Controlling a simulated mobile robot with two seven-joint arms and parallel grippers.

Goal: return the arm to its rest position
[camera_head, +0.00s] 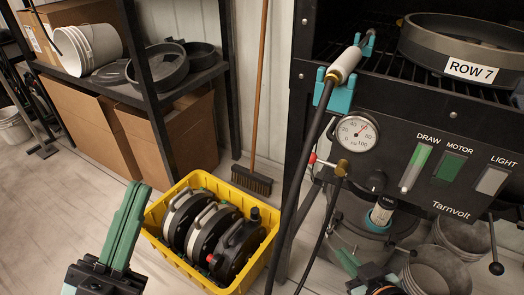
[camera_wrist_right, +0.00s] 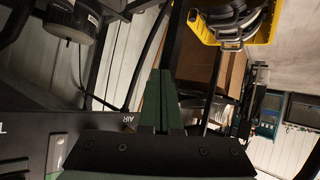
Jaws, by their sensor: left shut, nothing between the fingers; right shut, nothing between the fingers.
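My left gripper (camera_head: 136,190) points up at the lower left of the head view, its green fingers together with nothing between them. It is in front of the yellow crate's left side, apart from it as far as I can tell. My right gripper (camera_head: 342,254) shows low in the head view, below the machine's front panel (camera_head: 400,165). In the right wrist view its green fingers (camera_wrist_right: 158,75) are together and empty. Part of my right arm is cut off by the bottom edge of the head view.
A black hose (camera_head: 303,165) hangs beside the panel. A shelf (camera_head: 100,88) and broom (camera_head: 260,85) stand behind.

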